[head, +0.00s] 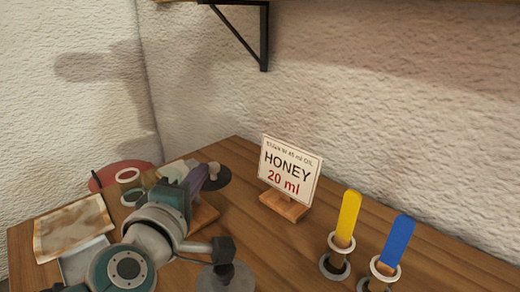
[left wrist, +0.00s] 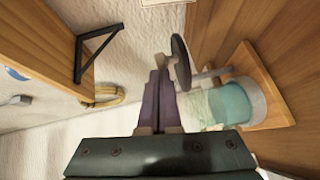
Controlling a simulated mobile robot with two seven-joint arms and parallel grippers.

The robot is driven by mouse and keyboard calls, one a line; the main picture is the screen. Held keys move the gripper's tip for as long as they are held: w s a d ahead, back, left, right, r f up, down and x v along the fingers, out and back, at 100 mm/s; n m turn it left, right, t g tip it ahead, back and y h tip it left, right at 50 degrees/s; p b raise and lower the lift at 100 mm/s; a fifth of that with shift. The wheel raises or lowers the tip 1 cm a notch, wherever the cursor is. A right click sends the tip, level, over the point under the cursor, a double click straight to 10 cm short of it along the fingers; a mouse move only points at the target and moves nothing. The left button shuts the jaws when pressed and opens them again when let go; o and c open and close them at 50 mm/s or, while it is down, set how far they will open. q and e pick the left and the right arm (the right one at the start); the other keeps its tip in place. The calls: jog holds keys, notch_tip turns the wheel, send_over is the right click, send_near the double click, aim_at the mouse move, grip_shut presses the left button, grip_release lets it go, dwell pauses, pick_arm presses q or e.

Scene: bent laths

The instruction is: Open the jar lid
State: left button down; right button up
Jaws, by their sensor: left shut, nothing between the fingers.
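A jar with teal contents (left wrist: 236,104) shows in the left wrist view on a wooden board (left wrist: 268,88). A dark disc (left wrist: 181,62) on a grey rod stands beside it; I cannot tell whether this disc is the lid. A dark disc (head: 216,176) also shows in the head view, just beyond my left gripper (head: 203,172). My left gripper has purple fingers, closed together and empty, and its tips are close to the disc. The fingers also show in the left wrist view (left wrist: 160,68). My arm hides most of the jar in the head view. My right gripper is out of view.
A sign reading HONEY 20 ml (head: 290,170) stands mid-table. A yellow stick (head: 348,216) and a blue stick (head: 397,242) stand upright at the right. A brownish sheet (head: 72,228) lies at the left. A bracketed wall shelf (head: 264,40) hangs above. Table around the sign is clear.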

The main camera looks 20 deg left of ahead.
pick_arm(q)
jog(key=shift+w+d, duration=0.6)
jog(key=shift+w, duration=0.3)
